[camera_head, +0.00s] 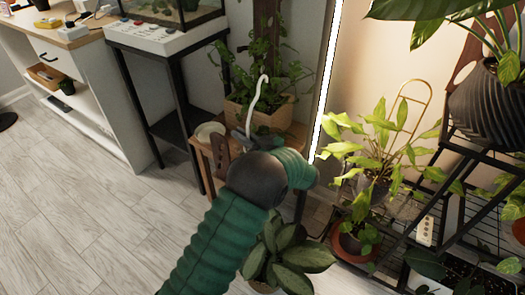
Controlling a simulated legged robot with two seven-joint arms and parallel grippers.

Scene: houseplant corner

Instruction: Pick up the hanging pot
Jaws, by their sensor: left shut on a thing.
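My left gripper (250,139) is at the centre, above the small wooden stool and in front of the potted plant there. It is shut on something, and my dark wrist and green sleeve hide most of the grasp. A white curved hook (263,88) rises from just at the gripper, its bent end at the top. It looks like the hanger of the hanging pot. The pot's body cannot be made out; my arm may hide it. My right gripper is not in view.
The wooden stool (201,151) bears a pale round dish (209,131). A wooden planter (279,116) with a leafy plant stands behind. A dark metal stand (146,92) is on the left, a black plant rack (449,175) on the right. The floor at lower left is clear.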

